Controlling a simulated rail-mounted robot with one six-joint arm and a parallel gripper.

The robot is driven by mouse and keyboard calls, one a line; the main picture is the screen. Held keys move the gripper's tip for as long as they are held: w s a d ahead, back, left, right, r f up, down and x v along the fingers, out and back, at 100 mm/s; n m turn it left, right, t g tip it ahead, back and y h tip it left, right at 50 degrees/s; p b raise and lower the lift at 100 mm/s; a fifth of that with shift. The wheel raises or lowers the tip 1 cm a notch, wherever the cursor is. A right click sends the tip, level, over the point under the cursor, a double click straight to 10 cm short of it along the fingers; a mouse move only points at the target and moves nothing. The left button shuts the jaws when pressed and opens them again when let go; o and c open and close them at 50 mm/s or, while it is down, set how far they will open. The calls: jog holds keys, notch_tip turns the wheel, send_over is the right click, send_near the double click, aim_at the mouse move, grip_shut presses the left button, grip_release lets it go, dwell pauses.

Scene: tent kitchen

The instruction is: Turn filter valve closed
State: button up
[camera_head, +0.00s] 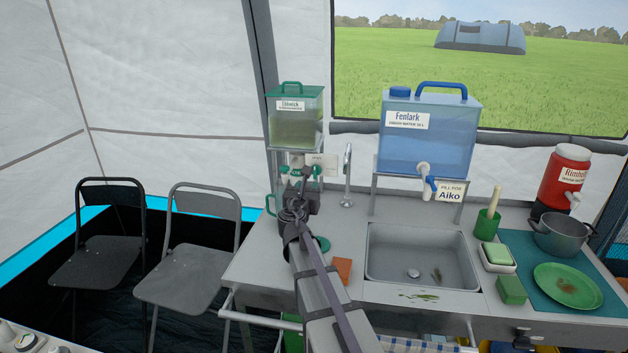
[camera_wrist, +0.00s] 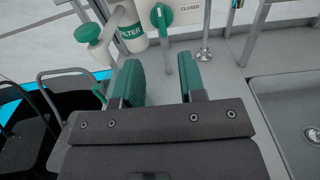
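A filter unit with a white body marked FILTER (camera_wrist: 131,33) hangs below the green-lidded tank (camera_head: 296,118). Beside it, a green valve handle (camera_wrist: 161,15) sits in front of a white plate (camera_wrist: 191,10) reading CLOSED to the handle's right. The handle looks roughly upright; its top is near the picture edge, so its exact setting is unclear. A second green knob (camera_wrist: 88,33) sits left of the filter. My gripper (camera_wrist: 159,62) is open and empty, its green-padded fingers below and apart from the handle. In the head view my arm hides part of the filter area.
A metal tap (camera_head: 347,178) stands right of the filter, beside the sink (camera_head: 420,286). A blue water tank (camera_head: 428,135) stands on a rack behind the sink. An orange sponge (camera_head: 341,270) lies on the counter. Two folding chairs (camera_head: 190,265) stand at the left.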

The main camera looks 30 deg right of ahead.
aim_at(315, 172)
jog(key=x, duration=1)
jog(key=shift+w+d, duration=0.25)
jog(key=shift+d, duration=0.05)
jog(key=shift+c, duration=0.3)
grip_shut()
